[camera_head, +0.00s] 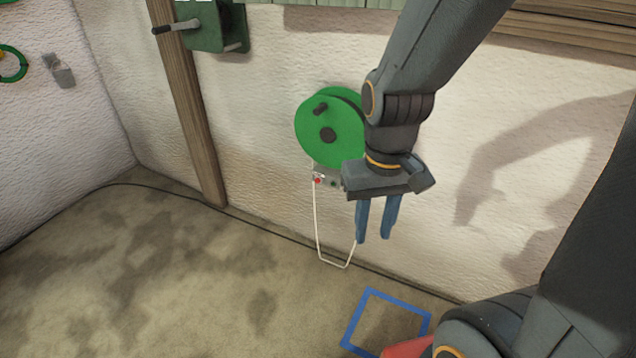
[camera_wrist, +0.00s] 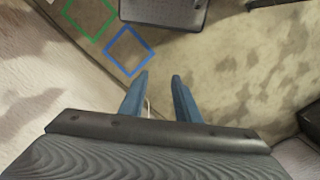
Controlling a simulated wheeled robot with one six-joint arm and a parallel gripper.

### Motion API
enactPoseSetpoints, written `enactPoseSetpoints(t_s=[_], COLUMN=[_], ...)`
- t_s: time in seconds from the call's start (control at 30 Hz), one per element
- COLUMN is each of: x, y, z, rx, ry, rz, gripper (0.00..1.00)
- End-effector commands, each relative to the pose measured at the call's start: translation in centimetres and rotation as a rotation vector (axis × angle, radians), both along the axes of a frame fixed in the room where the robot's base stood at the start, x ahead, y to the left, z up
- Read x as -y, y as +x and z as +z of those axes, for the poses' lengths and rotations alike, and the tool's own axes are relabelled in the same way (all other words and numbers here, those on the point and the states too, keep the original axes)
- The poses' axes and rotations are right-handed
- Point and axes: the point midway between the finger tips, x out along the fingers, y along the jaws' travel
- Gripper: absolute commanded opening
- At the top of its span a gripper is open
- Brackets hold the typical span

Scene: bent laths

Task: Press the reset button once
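A small red button (camera_head: 318,181) shows on a grey panel (camera_head: 326,177) below the green cable reel (camera_head: 328,128) on the wall. I cannot read a label, so I cannot tell if it is the reset button. My gripper (camera_head: 374,239) hangs fingers down, to the right of the panel and lower than it. Its two blue fingers are apart with nothing between them. They also show in the wrist view (camera_wrist: 160,76), with a gap over the floor. My gripper body hides the right part of the panel and reel. The button is not visible in the wrist view.
A white wire stand (camera_head: 316,225) reaches below the panel toward the floor, close to my fingers. A dark cable (camera_head: 270,233) runs along the wall's foot. A blue square outline (camera_head: 360,312) marks the floor. A green crank box (camera_head: 215,27) hangs at upper left.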

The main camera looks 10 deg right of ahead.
Motion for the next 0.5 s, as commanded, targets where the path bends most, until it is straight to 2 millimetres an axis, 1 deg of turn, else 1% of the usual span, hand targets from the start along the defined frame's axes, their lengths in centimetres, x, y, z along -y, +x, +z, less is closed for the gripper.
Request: enactPoseSetpoints(t_s=[0.03, 0.1, 0.17, 0.5], x=[0.0, 0.0, 0.0, 0.0], y=[0.0, 0.0, 0.0, 0.0], z=[0.0, 0.0, 0.0, 0.0], rx=[0.0, 0.0, 0.0, 0.0], ry=[0.0, 0.0, 0.0, 0.0], rz=[0.0, 0.0, 0.0, 0.0], gripper=[0.2, 0.08, 0.0, 0.0])
